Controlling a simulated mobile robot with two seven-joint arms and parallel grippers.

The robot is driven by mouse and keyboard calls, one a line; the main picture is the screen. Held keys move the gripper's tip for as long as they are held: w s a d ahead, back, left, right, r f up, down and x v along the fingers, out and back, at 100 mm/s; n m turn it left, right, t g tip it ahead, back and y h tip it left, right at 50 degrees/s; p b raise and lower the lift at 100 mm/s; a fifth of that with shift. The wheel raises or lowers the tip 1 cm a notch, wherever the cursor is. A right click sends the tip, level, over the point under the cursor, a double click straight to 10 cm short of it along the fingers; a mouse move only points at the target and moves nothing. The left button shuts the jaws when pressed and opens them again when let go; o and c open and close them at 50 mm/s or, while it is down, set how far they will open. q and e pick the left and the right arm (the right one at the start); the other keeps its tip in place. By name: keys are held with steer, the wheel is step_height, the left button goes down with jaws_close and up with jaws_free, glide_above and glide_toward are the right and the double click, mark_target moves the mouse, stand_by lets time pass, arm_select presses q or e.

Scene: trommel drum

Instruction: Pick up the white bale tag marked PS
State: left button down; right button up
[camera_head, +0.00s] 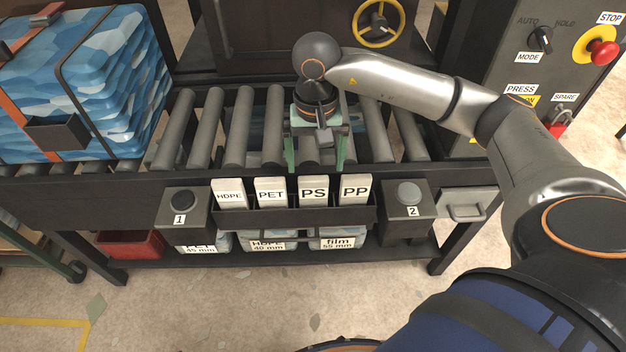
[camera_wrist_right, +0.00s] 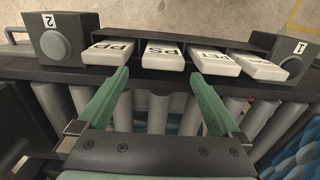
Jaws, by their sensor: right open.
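The white bale tag marked PS (camera_head: 314,192) stands in a dark rack on the front of the roller table, between the PET tag (camera_head: 271,193) and the PP tag (camera_head: 355,190). In the right wrist view the PS tag (camera_wrist_right: 164,56) lies beyond the fingertips, roughly between their lines. My right gripper (camera_head: 318,170) has green fingers, is open and empty, and hangs above and behind the tags. Its fingers also show in the right wrist view (camera_wrist_right: 164,82), apart from the PS tag. My left gripper is not in view.
The HDPE tag (camera_head: 229,194) stands at the rack's left end. Black boxes marked 1 (camera_head: 183,212) and 2 (camera_head: 407,209) flank the rack (camera_head: 290,217). A blue wrapped bale (camera_head: 110,75) sits on the rollers (camera_head: 205,130) at left. A control panel with a red stop button (camera_head: 603,51) stands at right.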

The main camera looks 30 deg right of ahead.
mark_target(313, 178)
steer(key=f, duration=0.5)
steer(key=shift+a+f, duration=0.15)
steer(key=shift+a, duration=0.15)
jaws_close()
stand_by(0.5)
